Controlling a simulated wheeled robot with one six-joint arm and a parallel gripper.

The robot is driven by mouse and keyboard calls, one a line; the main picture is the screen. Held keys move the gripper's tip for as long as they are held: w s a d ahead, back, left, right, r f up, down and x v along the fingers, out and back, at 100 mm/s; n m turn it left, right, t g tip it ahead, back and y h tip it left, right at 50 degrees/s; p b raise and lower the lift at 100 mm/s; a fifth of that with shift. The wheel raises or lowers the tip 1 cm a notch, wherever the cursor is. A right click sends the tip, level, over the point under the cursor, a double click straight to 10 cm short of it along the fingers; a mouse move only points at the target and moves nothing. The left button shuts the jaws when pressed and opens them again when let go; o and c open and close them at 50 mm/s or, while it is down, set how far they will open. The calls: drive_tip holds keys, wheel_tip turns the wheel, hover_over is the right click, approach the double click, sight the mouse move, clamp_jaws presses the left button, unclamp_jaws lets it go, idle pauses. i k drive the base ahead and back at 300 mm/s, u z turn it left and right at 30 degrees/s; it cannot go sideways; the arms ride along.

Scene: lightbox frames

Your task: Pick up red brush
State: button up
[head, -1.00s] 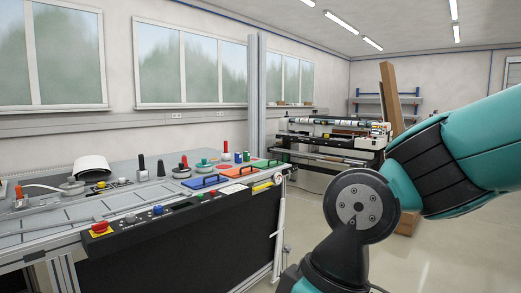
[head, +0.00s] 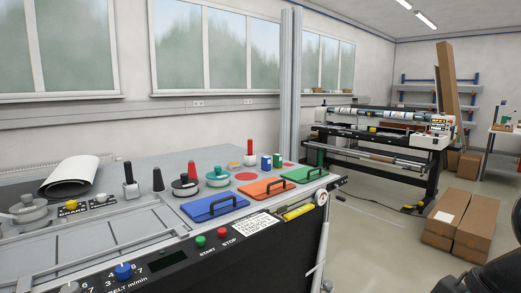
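No brush is plain to make out in the head view. Several things with red upright parts stand on the long work table (head: 150,204). One is a thin red upright piece on a pale base (head: 250,150) at the back. A third is a dark round pot with a red knob (head: 185,184). I cannot tell which of these is the red brush. My gripper is out of view.
Blue (head: 214,206), orange (head: 264,189) and green (head: 303,175) handled plates lie on the table's right part. A teal pot (head: 217,177) stands behind them. A black control panel (head: 180,258) lines the front edge. Cardboard boxes (head: 471,230) stand on the floor right, with clear floor between.

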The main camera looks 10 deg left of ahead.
sight(250, 142)
drive_tip(key=u, duration=0.2)
drive_tip(key=i, duration=1.3)
drive_tip(key=u, duration=0.3)
drive_tip(key=k, duration=1.3)
drive_tip(key=z, duration=0.6)
drive_tip(key=i, duration=0.85)
drive_tip(key=z, duration=0.45)
